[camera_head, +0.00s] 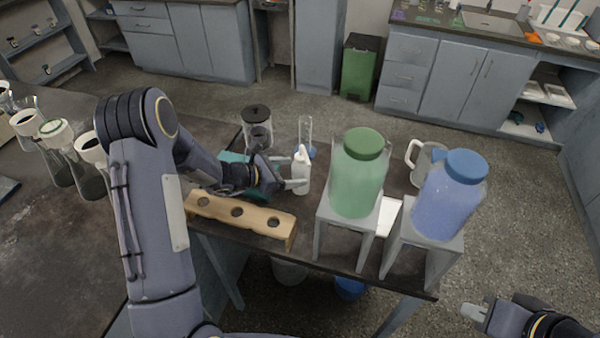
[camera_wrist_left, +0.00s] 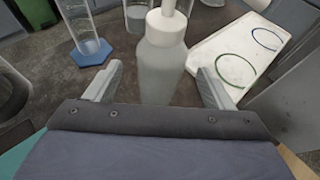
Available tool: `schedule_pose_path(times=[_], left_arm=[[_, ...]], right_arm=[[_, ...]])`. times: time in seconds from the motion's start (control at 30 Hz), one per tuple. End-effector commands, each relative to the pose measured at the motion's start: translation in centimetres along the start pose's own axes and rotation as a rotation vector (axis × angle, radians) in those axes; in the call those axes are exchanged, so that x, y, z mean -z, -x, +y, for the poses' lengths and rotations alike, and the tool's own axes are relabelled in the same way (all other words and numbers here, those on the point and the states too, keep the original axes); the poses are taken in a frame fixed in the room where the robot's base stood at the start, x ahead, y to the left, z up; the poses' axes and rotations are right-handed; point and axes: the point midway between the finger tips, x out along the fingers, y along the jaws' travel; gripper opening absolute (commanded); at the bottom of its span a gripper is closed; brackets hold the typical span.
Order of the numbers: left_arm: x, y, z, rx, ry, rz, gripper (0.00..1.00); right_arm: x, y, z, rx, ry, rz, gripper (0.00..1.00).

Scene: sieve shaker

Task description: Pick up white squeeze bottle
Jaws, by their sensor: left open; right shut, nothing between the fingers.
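The white squeeze bottle (camera_head: 301,172) stands upright on the dark table, just right of my left gripper (camera_head: 293,174). In the left wrist view the bottle (camera_wrist_left: 161,65) is between and slightly beyond the two open fingers (camera_wrist_left: 158,84), with a gap visible on each side. Its lower part is hidden behind the gripper body in that view. My right gripper (camera_head: 476,312) is at the lower right of the head view, shut and empty, away from the table.
A wooden block with holes (camera_head: 240,218) lies in front of my left gripper. A green jar (camera_head: 359,178) and a blue jar (camera_head: 449,196) sit on grey stands to the right. A glass cylinder with a blue base (camera_wrist_left: 90,50) and a white tray (camera_wrist_left: 240,50) are close by.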

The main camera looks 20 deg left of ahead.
Motion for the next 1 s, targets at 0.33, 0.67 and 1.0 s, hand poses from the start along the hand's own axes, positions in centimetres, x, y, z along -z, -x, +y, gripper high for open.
schedule_pose_path(times=[0.33, 0.67, 1.0], left_arm=[[-0.1, -4.8, -0.1, 0.004, -0.003, 0.001, 0.75], [0.0, -5.8, -0.1, 0.0, -0.002, 0.001, 0.75], [0.0, -5.8, -0.1, 0.001, -0.002, 0.001, 0.44]], right_arm=[[0.5, 0.9, -0.4, 0.0, 0.0, 0.0, 0.0], [0.5, 0.9, -0.4, 0.0, 0.0, 0.0, 0.0], [0.5, 0.9, -0.4, 0.0, 0.0, 0.0, 0.0]])
